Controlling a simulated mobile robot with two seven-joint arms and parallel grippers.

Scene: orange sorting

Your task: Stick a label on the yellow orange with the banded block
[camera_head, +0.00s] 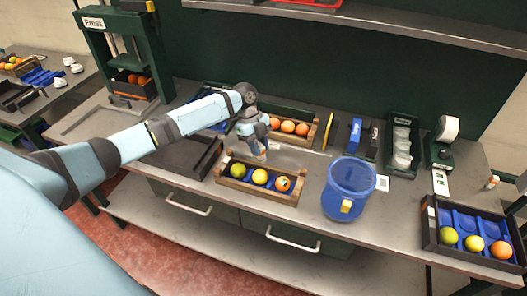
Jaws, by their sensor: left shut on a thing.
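A yellow orange (260,176) sits in the middle of the front wooden crate (293,200), between a yellow-green fruit (238,170) and an orange fruit (283,184) that has a pale mark on it. My left gripper (260,150) is just behind and above this crate, pointing down. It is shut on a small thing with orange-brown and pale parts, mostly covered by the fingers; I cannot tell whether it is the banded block. It appears above the yellow orange, apart from it. My right gripper is not in view.
A blue bucket (349,203) stands right of the crate. Behind are a wooden crate of oranges (314,130), a black tray of white cups (402,150) and a label roll dispenser (445,130). A dark fruit tray (432,225) is at right. The press (95,45) stands at left.

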